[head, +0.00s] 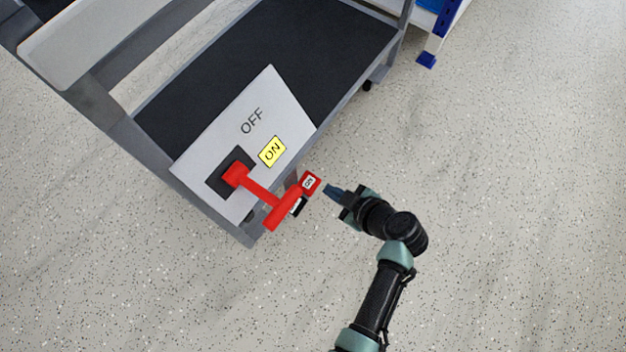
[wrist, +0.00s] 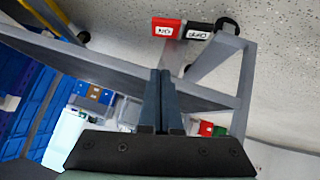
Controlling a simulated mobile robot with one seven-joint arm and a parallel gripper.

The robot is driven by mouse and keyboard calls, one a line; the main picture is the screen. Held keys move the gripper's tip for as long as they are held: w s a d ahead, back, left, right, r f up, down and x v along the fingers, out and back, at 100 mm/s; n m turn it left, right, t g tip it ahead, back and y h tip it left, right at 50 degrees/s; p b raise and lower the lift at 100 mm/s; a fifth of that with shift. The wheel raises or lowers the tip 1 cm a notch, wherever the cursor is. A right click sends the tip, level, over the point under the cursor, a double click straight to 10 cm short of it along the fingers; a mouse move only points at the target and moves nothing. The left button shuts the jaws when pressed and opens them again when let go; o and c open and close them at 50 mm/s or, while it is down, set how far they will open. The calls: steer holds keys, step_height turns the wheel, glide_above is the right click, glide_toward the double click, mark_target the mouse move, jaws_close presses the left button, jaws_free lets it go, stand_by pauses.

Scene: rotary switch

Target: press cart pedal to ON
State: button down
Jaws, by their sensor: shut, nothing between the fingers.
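The cart (head: 222,207) carries a pale panel (head: 283,95) with a plain OFF label (head: 252,121) and a yellow ON label (head: 272,151). A black part (head: 299,206) shows beside that end. In the wrist view a red ON pad (wrist: 166,27) and a black OFF pad (wrist: 198,31) sit side by side beyond the fingertips. My gripper (head: 327,189) is shut and empty, just right of the labelled red end, with a small apparent gap.
The cart's dark deck (head: 330,35) and grey frame lie to the left and behind. A blue-footed rack (head: 428,58) stands at the top right. Speckled floor (head: 500,200) is clear on the right. The wrist view shows blue shelving (wrist: 35,100) at left.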

stand_by(0.3)
steer(key=b, duration=0.6)
glide_above(316, 180)
steer(key=s+a, duration=0.1)
steer(key=s, duration=0.1)
steer(key=f, duration=0.7)
steer(key=shift+s+a+f, duration=0.15)
steer(key=shift+a+f, duration=0.05)
steer(key=shift+f, duration=0.2)
steer(key=shift+d+f+b, duration=0.15)
steer(key=shift+f+b, duration=0.35)
steer(key=shift+d+f+b, duration=0.15)
steer(key=shift+f+b, duration=0.3)
steer(key=shift+f, duration=0.05)
steer(key=shift+w+d+f+b, duration=0.15)
steer(key=shift+w+f+b, duration=0.2)
steer(key=shift+f, duration=0.1)
steer(key=shift+w+d+f+m+g+y+b, duration=0.15)
steer(key=shift+f+m+g+y+b, duration=0.15)
steer(key=shift+g+b, duration=0.25)
steer(key=shift+w+d+f+m+g+y+b, duration=0.25)
steer(key=shift+f+m+g+y+b, duration=0.25)
steer(key=shift+b, duration=0.45)
steer(key=shift+w+f+b, duration=0.15)
steer(key=shift+f+b, duration=0.05)
steer(key=shift+b, duration=0.3)
steer(key=shift+w+d+f, duration=0.1)
steer(key=shift+w+f, duration=0.05)
